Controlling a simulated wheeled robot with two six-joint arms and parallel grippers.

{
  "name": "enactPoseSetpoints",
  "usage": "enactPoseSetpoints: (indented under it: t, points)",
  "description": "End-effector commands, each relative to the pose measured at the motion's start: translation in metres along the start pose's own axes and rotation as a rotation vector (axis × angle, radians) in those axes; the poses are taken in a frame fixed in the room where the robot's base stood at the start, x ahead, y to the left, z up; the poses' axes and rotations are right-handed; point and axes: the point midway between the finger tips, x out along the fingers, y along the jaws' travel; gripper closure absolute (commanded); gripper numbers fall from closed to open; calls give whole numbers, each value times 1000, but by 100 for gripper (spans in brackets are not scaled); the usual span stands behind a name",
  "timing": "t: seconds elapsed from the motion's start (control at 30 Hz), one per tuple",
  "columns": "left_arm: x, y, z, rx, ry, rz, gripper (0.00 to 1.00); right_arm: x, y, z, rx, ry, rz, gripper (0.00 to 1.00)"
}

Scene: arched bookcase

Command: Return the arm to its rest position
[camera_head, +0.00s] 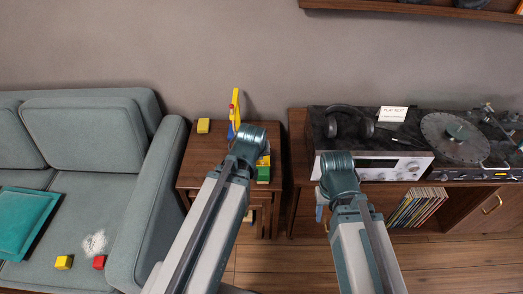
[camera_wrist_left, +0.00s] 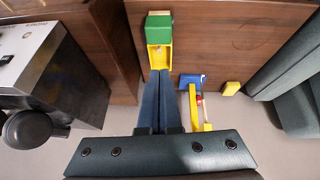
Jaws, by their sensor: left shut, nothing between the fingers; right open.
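My left arm reaches in over the small wooden side table (camera_head: 200,150) in the head view. Its wrist hides the fingers there. In the left wrist view my left gripper (camera_wrist_left: 160,76) is shut, with nothing between its dark blue fingers. The fingertips are close to a yellow and green block piece (camera_wrist_left: 158,50) on the table; I cannot tell if they touch it. My right arm stands in front of the wooden cabinet. Its gripper (camera_head: 322,208) is mostly hidden behind the wrist, pointing away and down, and is open. I see nothing held in it.
A blue, yellow and red toy (camera_head: 235,112) and a yellow block (camera_head: 203,125) are on the side table. A grey sofa (camera_head: 85,135) stands left. Headphones (camera_head: 348,122), an amplifier (camera_head: 376,165) and a turntable (camera_head: 455,137) top the cabinet right. Wooden floor (camera_head: 440,262) is clear.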

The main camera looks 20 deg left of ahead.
Motion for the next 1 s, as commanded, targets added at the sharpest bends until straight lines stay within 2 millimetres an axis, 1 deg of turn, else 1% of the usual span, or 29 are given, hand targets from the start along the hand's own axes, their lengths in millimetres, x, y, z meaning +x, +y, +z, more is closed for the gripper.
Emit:
enactPoseSetpoints:
  t: [0.23, 0.27, 0.33, 0.37, 0.47, 0.5, 0.6, 0.8, 0.83, 0.87, 1.0]
  points:
    - [1, 1, 2, 5, -4, 0, 100, 1, 0, 0, 0, 0, 0, 50]
    - [1, 3, 4, 14, -11, 0, 100, 1, 0, 0, 0, 0, 0, 50]
    - [-1, 14, 16, 64, -51, -1, 100, 1, 0, 0, 0, 0, 0, 50]
    - [-2, 20, 24, 95, -76, -3, 100, 1, 0, 0, 0, 0, 0, 50]
    - [-8, 42, 60, 234, -185, -9, 100, 1, 0, 0, 0, 0, 0, 50]
    - [-12, 50, 75, 294, -232, -13, 100, 1, 0, 0, 0, 0, 0, 50]
    - [-24, 65, 110, 436, -340, -22, 100, 1, 0, 0, 0, 0, 0, 50]
    - [-51, 83, 167, 682, -527, -37, 100, 1, 0, 0, 0, 0, 0, 50]
    - [-59, 83, 166, 698, -540, -39, 100, -7, 1, 0, 0, 0, 0, 50]
    - [-68, 83, 158, 688, -535, -39, 100, -18, 2, 1, 0, 0, 0, 50]
    - [-92, 85, 144, 682, -532, -39, 100, -46, 4, 3, 0, 0, 0, 50]
